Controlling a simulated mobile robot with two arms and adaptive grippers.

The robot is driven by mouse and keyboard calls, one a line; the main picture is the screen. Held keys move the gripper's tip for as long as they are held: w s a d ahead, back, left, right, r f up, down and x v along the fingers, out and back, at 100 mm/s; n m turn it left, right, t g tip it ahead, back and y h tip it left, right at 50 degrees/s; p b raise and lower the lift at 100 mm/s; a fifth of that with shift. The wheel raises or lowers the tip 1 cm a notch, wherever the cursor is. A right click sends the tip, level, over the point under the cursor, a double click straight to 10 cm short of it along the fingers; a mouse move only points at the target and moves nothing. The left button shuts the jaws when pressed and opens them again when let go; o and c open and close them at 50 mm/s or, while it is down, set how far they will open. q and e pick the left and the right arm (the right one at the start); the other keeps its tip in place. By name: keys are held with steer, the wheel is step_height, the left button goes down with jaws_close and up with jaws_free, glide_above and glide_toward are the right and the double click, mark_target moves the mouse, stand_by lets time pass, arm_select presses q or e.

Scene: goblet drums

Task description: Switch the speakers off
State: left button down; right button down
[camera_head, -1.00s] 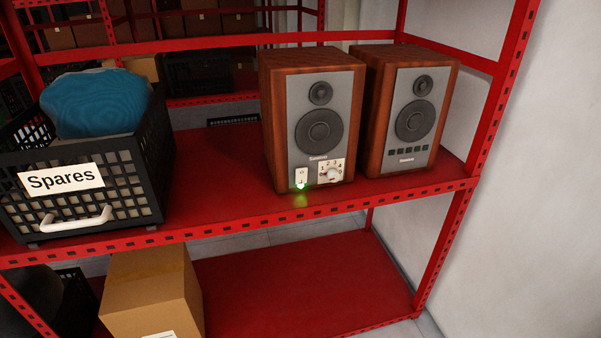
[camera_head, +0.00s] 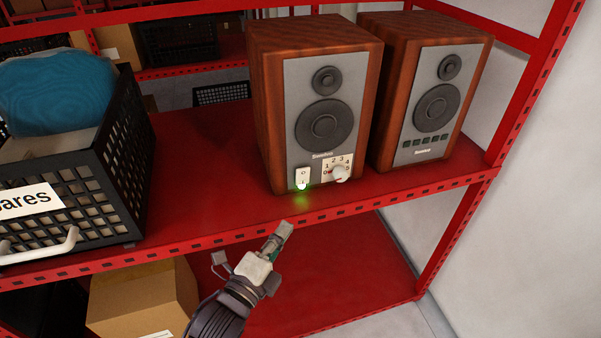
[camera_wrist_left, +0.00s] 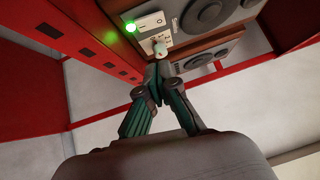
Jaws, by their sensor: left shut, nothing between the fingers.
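Two wood-sided speakers with grey fronts stand on the red shelf. The left speaker (camera_head: 325,110) has a white rocker switch (camera_head: 303,176) at its lower left, a glowing green light (camera_head: 302,187) under it, and a white knob (camera_head: 341,173) on a numbered plate. The right speaker (camera_head: 432,100) has a row of small dark buttons. My left gripper (camera_head: 284,229) is shut and empty, in front of the shelf edge, below the switch and apart from it. In the left wrist view the switch (camera_wrist_left: 150,22), green light (camera_wrist_left: 130,27) and knob (camera_wrist_left: 159,46) show beyond the fingertips. My right gripper is not in view.
A black crate (camera_head: 118,170) labelled Spares, holding a blue item, stands at the left on the shelf (camera_head: 200,205). The shelf's perforated front lip (camera_head: 230,238) lies behind my gripper. A cardboard box (camera_head: 140,295) sits on the lower shelf.

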arm_select(q)
steer(key=p, duration=0.2)
glide_toward(307, 173)
steer(key=d, duration=0.4)
steer(key=w, duration=0.4)
steer(key=shift+w+a+r, duration=0.2)
steer(key=shift+w+r, duration=0.05)
steer(key=shift+r, duration=0.05)
steer(key=shift+w+a, duration=0.25)
steer(key=shift+w, duration=0.3)
steer(key=shift+w+r+p, duration=0.15)
steer(key=shift+r+p, duration=0.2)
steer(key=shift+p, duration=0.55)
steer(key=shift+f, duration=0.25)
